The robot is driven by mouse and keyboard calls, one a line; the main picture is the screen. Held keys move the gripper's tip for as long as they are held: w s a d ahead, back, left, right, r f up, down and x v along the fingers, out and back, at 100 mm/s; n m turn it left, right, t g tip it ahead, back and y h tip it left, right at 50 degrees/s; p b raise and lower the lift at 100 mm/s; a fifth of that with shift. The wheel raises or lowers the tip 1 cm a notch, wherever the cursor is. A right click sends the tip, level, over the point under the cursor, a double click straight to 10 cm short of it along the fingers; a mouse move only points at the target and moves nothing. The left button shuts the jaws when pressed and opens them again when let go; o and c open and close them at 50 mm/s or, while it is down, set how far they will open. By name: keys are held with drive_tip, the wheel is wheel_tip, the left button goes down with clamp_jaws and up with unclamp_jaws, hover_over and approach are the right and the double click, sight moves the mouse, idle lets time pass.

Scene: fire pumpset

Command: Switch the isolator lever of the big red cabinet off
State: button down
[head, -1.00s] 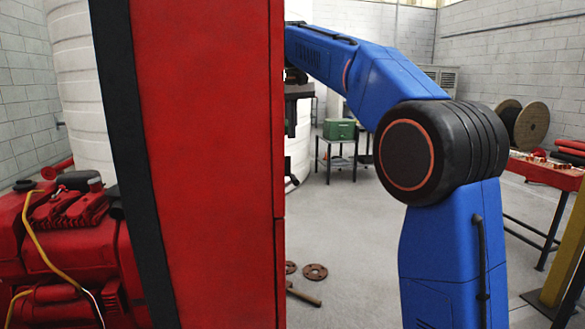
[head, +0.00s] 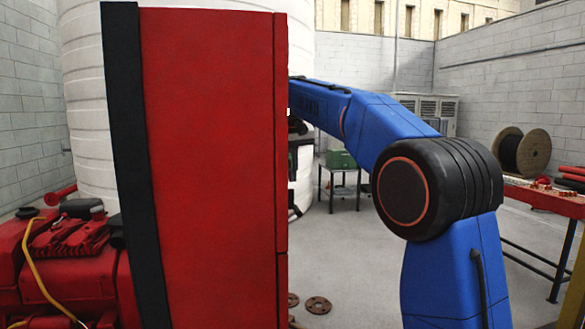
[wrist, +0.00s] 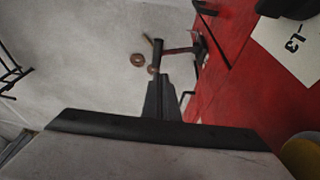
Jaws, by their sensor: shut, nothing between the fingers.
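The big red cabinet (head: 210,150) stands close in front of me in the head view, with a black strip along its left edge. Its red face also fills the right of the wrist view (wrist: 225,90). A dark bar with a dark upright end (wrist: 158,55), which looks like the isolator lever, sticks out from this face. My gripper (wrist: 163,78) is shut and empty. Its tips appear just below the bar's end in the picture; I cannot tell whether they touch. In the head view the cabinet edge hides my gripper.
Rusty flanges (head: 318,305) lie on the floor. A red engine (head: 65,260) is left, a red workbench (head: 545,200) right. Floor between is open.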

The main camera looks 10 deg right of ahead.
sight(296, 207)
drive_tip(key=x, duration=0.6)
drive_tip(key=s+x, duration=0.1)
drive_tip(key=x, duration=0.2)
drive_tip(key=shift+d+f, duration=0.15)
drive_tip(key=shift+d, duration=0.1)
drive_tip(key=shift+d, duration=0.1)
drive_tip(key=d+f+m+y, duration=0.1)
drive_tip(key=d+f+y, duration=0.1)
drive_tip(key=f+y, duration=0.4)
drive_tip(key=d+f+m+y, duration=0.1)
drive_tip(key=d+f+y, duration=0.1)
drive_tip(key=f+y, duration=0.4)
drive_tip(key=shift+d+f+t+y, duration=0.35)
drive_tip(key=shift+f+t+y, duration=0.05)
drive_tip(key=shift+f, duration=2.3)
